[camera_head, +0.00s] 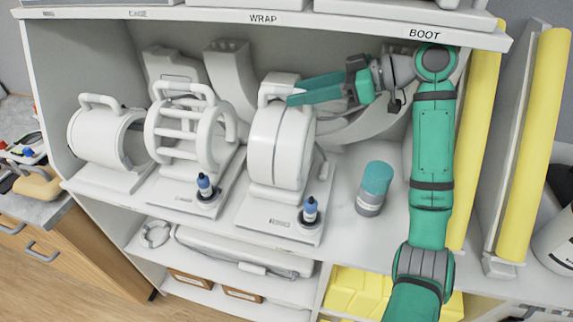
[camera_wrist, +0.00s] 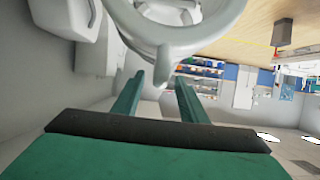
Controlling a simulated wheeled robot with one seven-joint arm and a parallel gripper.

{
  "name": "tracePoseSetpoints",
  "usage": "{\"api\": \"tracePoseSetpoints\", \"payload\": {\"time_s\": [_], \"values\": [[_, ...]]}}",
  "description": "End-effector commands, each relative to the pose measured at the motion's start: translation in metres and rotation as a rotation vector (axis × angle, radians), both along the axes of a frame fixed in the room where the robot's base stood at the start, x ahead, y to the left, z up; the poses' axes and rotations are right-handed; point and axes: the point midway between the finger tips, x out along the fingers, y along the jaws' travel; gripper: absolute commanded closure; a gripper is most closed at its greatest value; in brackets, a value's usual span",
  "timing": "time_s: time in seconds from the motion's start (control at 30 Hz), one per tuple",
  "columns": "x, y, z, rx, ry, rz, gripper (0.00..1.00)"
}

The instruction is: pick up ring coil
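The likely ring coil (camera_head: 268,145) is a thick white upright ring on a flat white base, third from the left on the shelf, with a handle on top. My gripper (camera_head: 290,92) reaches in from the right, its green fingertips beside the top of this coil near the handle. In the wrist view, my fingers (camera_wrist: 159,82) are apart, with a white ring-shaped part (camera_wrist: 185,40) ahead and a narrow white piece of it showing between the tips. I cannot tell whether they touch. No hold is visible.
A white cylinder coil (camera_head: 97,138) and a barred cage coil (camera_head: 183,138) stand to the left. Bottles with blue (camera_head: 205,188) and dark (camera_head: 310,211) caps stand on the bases. A teal-topped jar (camera_head: 373,190) stands right. Curved white parts (camera_head: 232,75) stand behind. The upper shelf (camera_head: 330,18) is close overhead.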

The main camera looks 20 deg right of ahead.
Motion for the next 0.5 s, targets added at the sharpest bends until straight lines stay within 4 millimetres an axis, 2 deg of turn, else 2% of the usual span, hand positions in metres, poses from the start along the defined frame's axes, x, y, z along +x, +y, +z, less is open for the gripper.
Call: {"api": "tracePoseSetpoints", "payload": {"time_s": [0.27, 0.5], "values": [[0.010, 0.015, 0.000, -0.001, 0.001, 0.000, 0.61], [0.029, 0.043, -0.011, 0.000, 0.001, 0.000, 0.61]]}}
